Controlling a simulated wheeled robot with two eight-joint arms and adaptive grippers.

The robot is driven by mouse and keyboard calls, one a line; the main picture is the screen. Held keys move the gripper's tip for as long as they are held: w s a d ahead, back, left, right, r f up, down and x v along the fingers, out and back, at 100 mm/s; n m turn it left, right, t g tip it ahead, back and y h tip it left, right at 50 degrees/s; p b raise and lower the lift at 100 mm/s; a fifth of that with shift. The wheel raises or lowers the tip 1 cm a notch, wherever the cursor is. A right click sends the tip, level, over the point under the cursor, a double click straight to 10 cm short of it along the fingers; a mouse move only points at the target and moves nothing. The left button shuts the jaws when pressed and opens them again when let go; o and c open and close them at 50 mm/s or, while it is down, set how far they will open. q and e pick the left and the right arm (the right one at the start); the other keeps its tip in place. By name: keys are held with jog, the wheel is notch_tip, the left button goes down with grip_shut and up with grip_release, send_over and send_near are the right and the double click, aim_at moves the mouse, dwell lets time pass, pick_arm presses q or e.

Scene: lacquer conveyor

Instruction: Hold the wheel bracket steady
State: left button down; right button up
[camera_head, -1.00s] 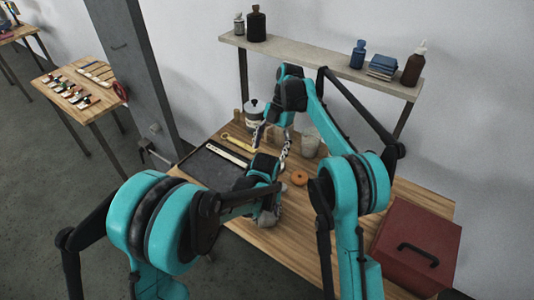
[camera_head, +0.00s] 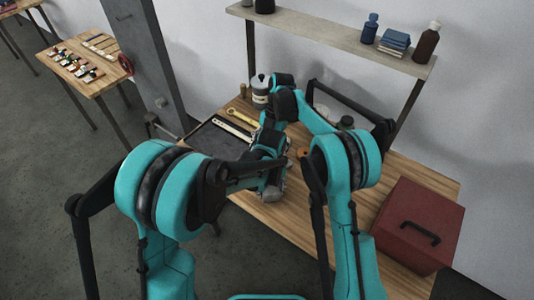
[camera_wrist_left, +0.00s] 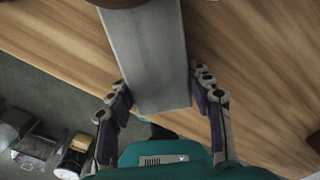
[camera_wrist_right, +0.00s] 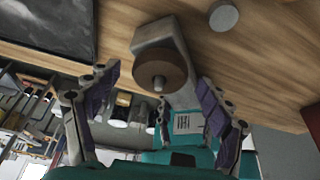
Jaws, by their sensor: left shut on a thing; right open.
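The wheel bracket is a grey bar (camera_wrist_left: 147,45) in the left wrist view, lying between both fingers of my left gripper (camera_wrist_left: 160,85), which is shut on it. In the right wrist view the bracket (camera_wrist_right: 152,33) carries a brown wheel (camera_wrist_right: 160,70) with a pin at its centre. My right gripper (camera_wrist_right: 157,80) is open, its fingers spread on either side of the wheel; I cannot tell whether they touch it. In the head view my left gripper (camera_head: 272,183) is low over the workbench, and the bracket and right fingertips are mostly hidden by my arms.
A dark tray (camera_head: 213,146), a yellow wrench (camera_head: 242,116) and a canister (camera_head: 260,90) are on the workbench. A red toolbox (camera_head: 418,225) stands at the right. A shelf (camera_head: 330,37) with bottles is above the back. A grey disc (camera_wrist_right: 223,16) lies near the bracket.

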jog(key=shift+f, duration=0.2)
jog(key=c, duration=1.4)
jog(key=shift+r, duration=3.6)
